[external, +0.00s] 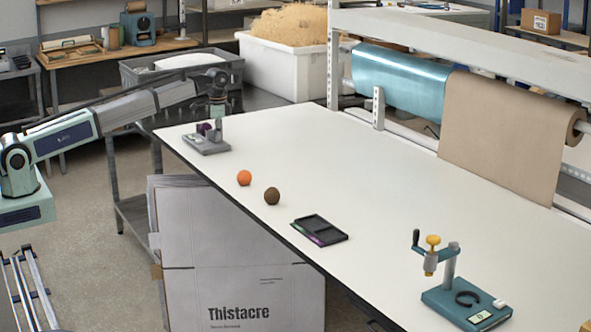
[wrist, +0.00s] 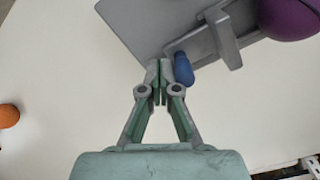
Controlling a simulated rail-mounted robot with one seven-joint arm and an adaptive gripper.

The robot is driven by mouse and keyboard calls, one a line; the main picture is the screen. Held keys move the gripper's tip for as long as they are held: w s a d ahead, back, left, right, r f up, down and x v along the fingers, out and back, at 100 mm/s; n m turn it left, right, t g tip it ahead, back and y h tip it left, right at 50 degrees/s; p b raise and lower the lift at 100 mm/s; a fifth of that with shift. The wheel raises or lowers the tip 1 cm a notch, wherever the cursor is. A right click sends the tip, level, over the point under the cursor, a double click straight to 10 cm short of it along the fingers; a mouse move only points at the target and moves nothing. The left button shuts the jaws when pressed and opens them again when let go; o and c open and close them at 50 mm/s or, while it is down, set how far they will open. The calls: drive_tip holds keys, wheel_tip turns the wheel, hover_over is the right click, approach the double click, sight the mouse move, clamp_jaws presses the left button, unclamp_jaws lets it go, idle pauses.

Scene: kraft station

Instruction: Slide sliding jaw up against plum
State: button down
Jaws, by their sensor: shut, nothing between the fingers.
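A grey vise-like fixture (external: 207,147) stands at the far left end of the white table. The purple plum (external: 203,127) sits on it and shows at the top right of the wrist view (wrist: 289,14). In the wrist view the grey sliding jaw (wrist: 222,38) stands upright left of the plum, with a narrow gap seeming to separate them. A blue knob (wrist: 184,69) sticks out from the jaw's side away from the plum. My gripper (wrist: 160,76) is shut and empty, its fingertips close beside the knob; I cannot tell if they touch.
An orange ball (external: 244,178), a brown ball (external: 272,196) and a dark tray (external: 320,230) lie along the near edge. A teal press stand (external: 466,303) is at the front right. The table's middle (external: 330,165) is clear.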

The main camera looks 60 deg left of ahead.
drive_tip(key=shift+a, duration=1.5)
drive_tip(key=shift+w+a, duration=0.1)
drive_tip(key=shift+a, duration=0.3)
drive_tip(key=shift+d+p, duration=0.35)
drive_tip(key=shift+p, duration=0.05)
idle(0.4)
drive_tip(key=shift+r+p, duration=1.9)
drive_tip(key=shift+r, duration=1.65)
